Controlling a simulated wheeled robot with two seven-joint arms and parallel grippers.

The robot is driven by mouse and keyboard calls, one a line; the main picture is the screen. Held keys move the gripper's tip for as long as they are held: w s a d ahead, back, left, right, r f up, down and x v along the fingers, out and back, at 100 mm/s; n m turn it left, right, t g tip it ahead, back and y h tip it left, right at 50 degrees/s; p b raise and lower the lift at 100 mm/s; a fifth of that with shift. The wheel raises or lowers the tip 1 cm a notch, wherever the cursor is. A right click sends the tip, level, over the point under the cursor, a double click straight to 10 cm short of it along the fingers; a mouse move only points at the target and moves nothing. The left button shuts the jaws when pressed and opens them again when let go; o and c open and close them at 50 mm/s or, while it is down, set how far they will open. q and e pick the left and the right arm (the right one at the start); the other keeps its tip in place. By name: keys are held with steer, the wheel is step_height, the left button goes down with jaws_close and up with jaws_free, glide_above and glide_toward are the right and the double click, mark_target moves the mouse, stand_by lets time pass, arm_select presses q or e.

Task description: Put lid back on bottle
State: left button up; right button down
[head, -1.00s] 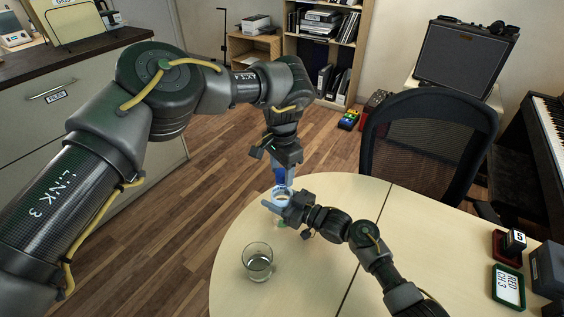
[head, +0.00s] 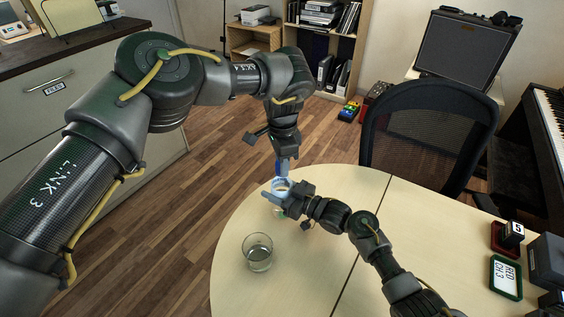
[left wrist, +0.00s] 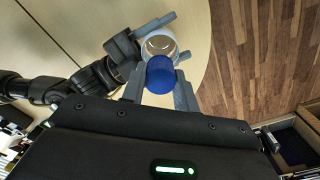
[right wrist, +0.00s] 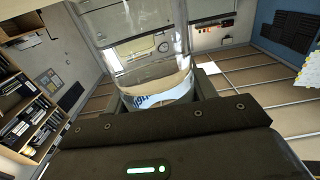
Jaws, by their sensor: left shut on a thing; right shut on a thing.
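My left gripper (left wrist: 158,92) is shut on the blue lid (left wrist: 160,74), which also shows in the head view (head: 279,167). My right gripper (head: 283,194) is shut on the clear bottle (head: 281,186), its fingers either side of the body. In the right wrist view the bottle (right wrist: 150,55) has a white label with blue lettering. In the left wrist view the bottle's open mouth (left wrist: 159,44) shows just past the lid, which partly overlaps it and is off to one side. The exact gap between lid and mouth cannot be told.
A drinking glass (head: 257,252) stands on the pale round-ended table (head: 300,285), near its left edge. A black mesh chair (head: 430,150) stands behind the table. Small dark-framed items (head: 506,278) lie at the right. The table's middle is clear.

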arm_select(q)
steer(key=m, duration=0.7)
steer(key=shift+w+m, duration=0.1)
steer(key=shift+m, duration=0.3)
steer(key=m, duration=0.7)
steer(key=shift+m, duration=0.4)
steer(key=m, duration=1.1)
steer(key=shift+m, duration=0.4)
steer(key=o, duration=1.1)
steer(key=shift+s+r, duration=0.2)
steer(key=shift+r, duration=2)
